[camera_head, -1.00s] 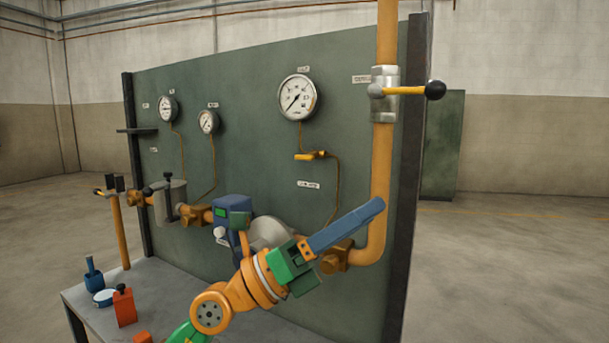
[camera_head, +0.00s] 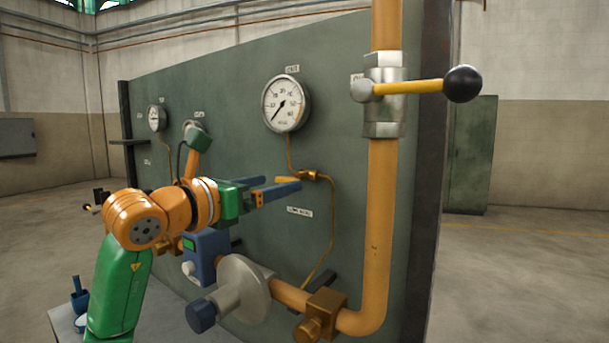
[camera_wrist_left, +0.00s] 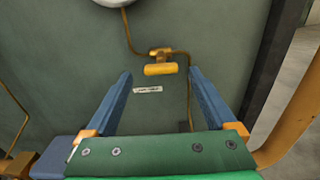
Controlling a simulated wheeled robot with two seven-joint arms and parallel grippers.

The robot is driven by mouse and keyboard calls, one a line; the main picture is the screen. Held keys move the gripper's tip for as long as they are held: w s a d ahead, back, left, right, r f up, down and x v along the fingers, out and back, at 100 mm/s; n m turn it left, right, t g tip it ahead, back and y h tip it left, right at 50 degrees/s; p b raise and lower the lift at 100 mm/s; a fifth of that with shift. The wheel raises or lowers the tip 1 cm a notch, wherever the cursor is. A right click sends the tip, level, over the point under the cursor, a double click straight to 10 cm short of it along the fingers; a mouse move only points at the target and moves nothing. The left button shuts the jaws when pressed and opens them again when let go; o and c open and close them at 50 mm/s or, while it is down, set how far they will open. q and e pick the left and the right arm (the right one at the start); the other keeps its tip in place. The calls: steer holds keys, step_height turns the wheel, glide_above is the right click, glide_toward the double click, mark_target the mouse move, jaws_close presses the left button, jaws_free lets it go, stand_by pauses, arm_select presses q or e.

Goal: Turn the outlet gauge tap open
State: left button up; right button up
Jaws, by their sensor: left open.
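The outlet gauge tap (camera_head: 313,175) is a small brass valve on the thin pipe below the outlet gauge (camera_head: 286,103). In the left wrist view, its yellow handle (camera_wrist_left: 160,69) lies crosswise, centred between the finger ends. My left gripper (camera_head: 280,184) is open, with its blue fingers pointing at the tap from the left. In the left wrist view, the open gripper (camera_wrist_left: 159,74) has clear space on both sides of the handle, touching neither end. The fingers partly hide the handle in the head view.
The green panel (camera_head: 230,110) stands behind the tap. A thick orange pipe (camera_head: 380,210) with a black-knobbed lever valve (camera_head: 385,95) rises to the right. A silver round body (camera_head: 243,285) and a blue box (camera_head: 205,255) sit below my left arm.

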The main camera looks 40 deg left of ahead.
mark_target(283, 178)
arm_select(q)
steer(key=w+p, duration=0.2)
steer(key=w, duration=0.1)
steer(key=w+p, duration=0.1)
steer(key=shift+w+a+r, duration=0.15)
steer(key=shift+w+r, duration=0.1)
steer(key=shift+w+f, duration=0.15)
steer(key=shift+s, duration=0.3)
steer(key=c, duration=1.4)
arm_select(e)
steer(key=r, duration=0.1)
steer(key=s+r, duration=0.1)
steer(key=r, duration=0.1)
steer(key=shift+s+r, duration=0.15)
steer(key=shift+r, duration=0.15)
